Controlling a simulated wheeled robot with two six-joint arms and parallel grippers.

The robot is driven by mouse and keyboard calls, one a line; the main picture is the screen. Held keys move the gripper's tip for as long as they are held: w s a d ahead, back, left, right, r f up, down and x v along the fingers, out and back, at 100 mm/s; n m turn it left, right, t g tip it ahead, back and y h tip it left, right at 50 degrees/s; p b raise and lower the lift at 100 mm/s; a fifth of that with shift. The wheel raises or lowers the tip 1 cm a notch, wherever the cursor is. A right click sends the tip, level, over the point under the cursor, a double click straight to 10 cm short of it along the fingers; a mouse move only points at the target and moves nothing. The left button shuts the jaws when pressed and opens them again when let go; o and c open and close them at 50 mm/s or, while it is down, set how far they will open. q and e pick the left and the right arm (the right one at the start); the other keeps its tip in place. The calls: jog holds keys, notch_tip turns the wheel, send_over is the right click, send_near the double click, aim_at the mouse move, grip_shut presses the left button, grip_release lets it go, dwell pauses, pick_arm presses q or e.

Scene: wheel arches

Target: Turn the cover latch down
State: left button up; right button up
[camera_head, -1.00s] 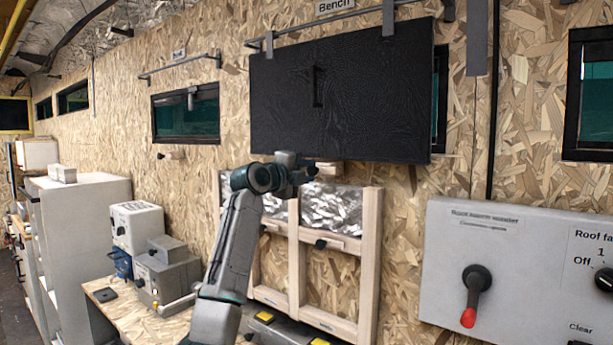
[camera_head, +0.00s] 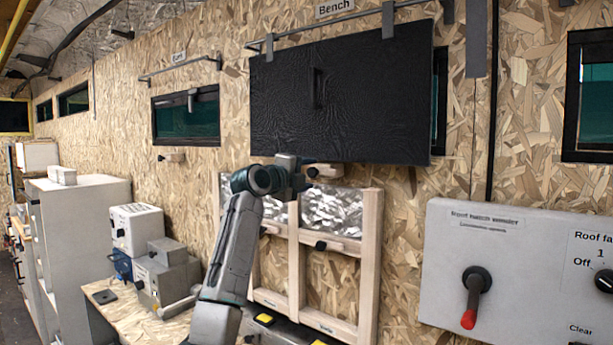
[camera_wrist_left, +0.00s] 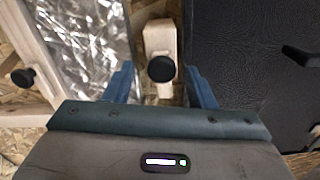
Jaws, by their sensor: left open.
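The cover latch (camera_head: 328,171) is a pale wooden bar with a black knob, on the wall just under the black cover (camera_head: 345,95). It lies roughly level. In the left wrist view the latch (camera_wrist_left: 158,40) shows close up, its black knob (camera_wrist_left: 161,69) near one end, and the cover (camera_wrist_left: 235,60) fills the right side. My left gripper (camera_head: 308,176) is at the latch, partly hiding it. In the wrist view its blue fingers (camera_wrist_left: 161,86) are open, apart on either side of the knob; I see no clear contact. My right gripper is out of view.
A wooden frame (camera_head: 372,265) with foil panels (camera_head: 333,208) hangs below the cover. Another latch (camera_head: 172,157) sits under the left window. A grey control panel (camera_head: 440,260) with a red-tipped lever (camera_head: 469,316) is at right. A bench (camera_head: 165,327) with grey boxes stands at lower left.

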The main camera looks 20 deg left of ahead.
pick_arm(q)
jog(key=shift+s+a+f+b, duration=0.1)
jog(key=shift+s+a+b, duration=0.1)
jog(key=shift+s+b, duration=0.25)
jog(key=b+v, duration=0.3)
jog(key=v, duration=0.7)
jog(key=shift+b, duration=0.4)
